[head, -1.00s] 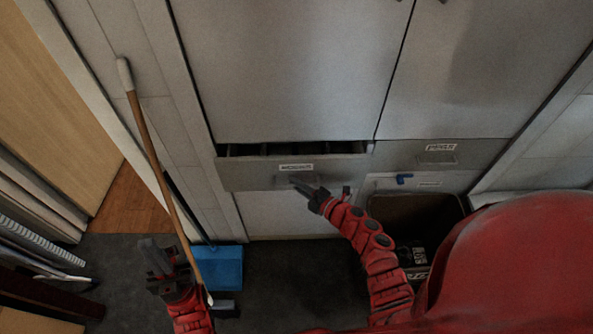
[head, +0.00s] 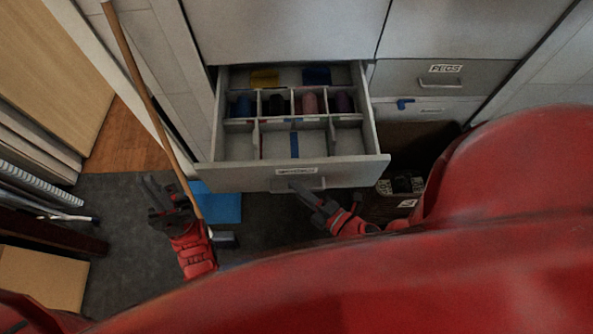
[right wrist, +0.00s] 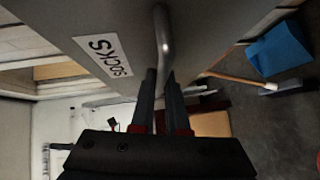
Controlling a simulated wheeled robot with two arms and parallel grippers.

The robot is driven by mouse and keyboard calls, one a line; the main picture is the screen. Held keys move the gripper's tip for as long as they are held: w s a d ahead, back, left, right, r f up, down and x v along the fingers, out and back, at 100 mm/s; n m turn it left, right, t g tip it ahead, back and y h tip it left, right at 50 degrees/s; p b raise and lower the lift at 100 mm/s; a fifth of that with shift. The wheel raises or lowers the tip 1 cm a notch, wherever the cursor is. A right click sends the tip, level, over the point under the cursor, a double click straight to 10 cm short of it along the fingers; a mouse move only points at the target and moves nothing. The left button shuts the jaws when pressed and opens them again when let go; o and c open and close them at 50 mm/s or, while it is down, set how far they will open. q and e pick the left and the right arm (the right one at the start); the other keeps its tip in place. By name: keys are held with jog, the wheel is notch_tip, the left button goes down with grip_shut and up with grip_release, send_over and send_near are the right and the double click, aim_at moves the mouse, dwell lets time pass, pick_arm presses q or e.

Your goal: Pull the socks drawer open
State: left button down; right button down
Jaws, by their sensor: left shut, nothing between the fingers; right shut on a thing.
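The socks drawer (head: 240,177) is pulled well out of the grey cabinet in the head view. Its inside shows dividers and several compartments with dark, pink, blue and yellow items. In the right wrist view its front (right wrist: 215,25) carries a label (right wrist: 103,56) reading SOCKS. My right gripper (head: 302,190) is shut on the drawer's metal bar handle (right wrist: 163,40); its fingers (right wrist: 162,85) close around the bar. My left gripper (head: 160,190) is shut and empty at the lower left, beside the broom stick and apart from the drawer.
A broom (head: 150,90) with a wooden stick leans at the left, near a blue dustpan (head: 222,204). A closed drawer labelled PEGS (head: 440,76) is at the right. A dark open bin (head: 410,140) stands below it. Boards and a cardboard box (head: 42,278) are at the left.

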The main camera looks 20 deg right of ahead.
jog(key=shift+s+a, duration=0.25)
jog(key=shift+s, duration=0.6)
jog(key=shift+s+a, duration=0.2)
jog(key=shift+s, duration=0.6)
jog(key=c, duration=1.2)
grip_release()
